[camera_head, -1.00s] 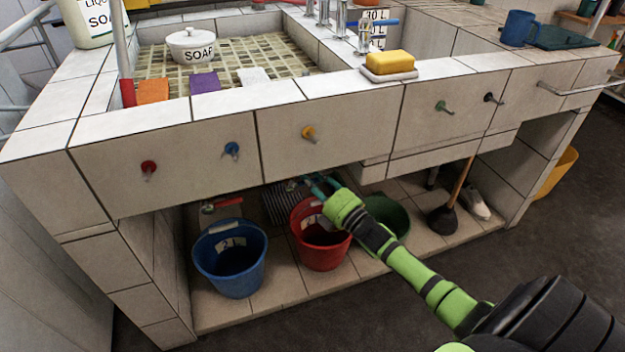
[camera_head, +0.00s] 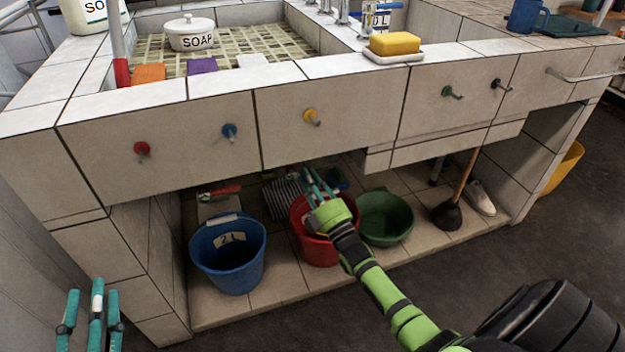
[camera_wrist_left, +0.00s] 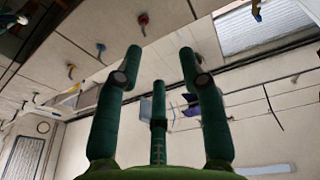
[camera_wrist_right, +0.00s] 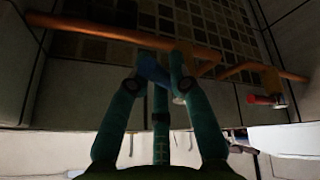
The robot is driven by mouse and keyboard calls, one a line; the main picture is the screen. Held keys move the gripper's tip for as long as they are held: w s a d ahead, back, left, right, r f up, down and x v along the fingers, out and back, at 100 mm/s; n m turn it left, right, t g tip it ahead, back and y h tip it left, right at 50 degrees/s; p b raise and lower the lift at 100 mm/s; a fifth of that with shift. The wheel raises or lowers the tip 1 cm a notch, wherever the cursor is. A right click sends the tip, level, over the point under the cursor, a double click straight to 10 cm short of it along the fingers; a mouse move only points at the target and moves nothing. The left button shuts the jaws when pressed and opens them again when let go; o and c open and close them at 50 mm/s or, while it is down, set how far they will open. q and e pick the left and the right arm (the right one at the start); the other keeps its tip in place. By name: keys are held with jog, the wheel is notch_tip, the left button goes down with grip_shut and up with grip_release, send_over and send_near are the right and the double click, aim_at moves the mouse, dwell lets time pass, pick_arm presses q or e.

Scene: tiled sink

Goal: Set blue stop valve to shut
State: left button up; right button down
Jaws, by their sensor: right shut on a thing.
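In the right wrist view, the blue valve handle (camera_wrist_right: 152,70) is between the fingertips of my right gripper (camera_wrist_right: 158,62), under a copper pipe. The fingers are shut on it and hide part of it. In the head view my right gripper (camera_head: 318,186) reaches under the sink front, above the red bucket; the blue valve cannot be made out there. My left gripper (camera_head: 92,308) is at the lower left, away from the sink. Its fingers are spread and empty in the left wrist view (camera_wrist_left: 158,75).
Copper pipes (camera_wrist_right: 110,30) run under the basin, with a red valve handle (camera_wrist_right: 266,100) to the right. Below stand a blue bucket (camera_head: 229,262), a red bucket (camera_head: 312,240) and a green basin (camera_head: 385,222). Coloured hooks, one blue (camera_head: 229,131), line the front panel.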

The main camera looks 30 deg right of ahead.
pick_arm(q)
jog(key=shift+m+t+h, duration=0.3)
jog(key=shift+t+h, duration=0.5)
jog(key=shift+h, duration=0.1)
jog(key=r, duration=0.1)
jog(key=s+r, duration=0.1)
jog(key=r, duration=0.1)
jog(key=shift+s+d+r, duration=0.35)
jog(key=shift+d+r, duration=0.05)
pick_arm(e)
jog(key=a+m+h, duration=0.1)
jog(key=m+h, duration=0.2)
jog(key=m, duration=0.2)
jog(key=a+f+m+g+h, duration=0.1)
jog(key=m+h, duration=0.1)
jog(key=m, duration=0.3)
jog(key=w+a+f+m+g+h, duration=0.1)
jog(key=a+m+h, duration=0.1)
jog(key=m, duration=0.4)
jog(key=shift+f+h, duration=0.2)
jog(key=shift+h, duration=0.6)
jog(key=c, duration=1.1)
grip_release()
pick_arm(q)
jog(key=shift+w, duration=0.1)
pick_arm(e)
jog(key=shift+s, duration=0.1)
jog(key=v, duration=0.7)
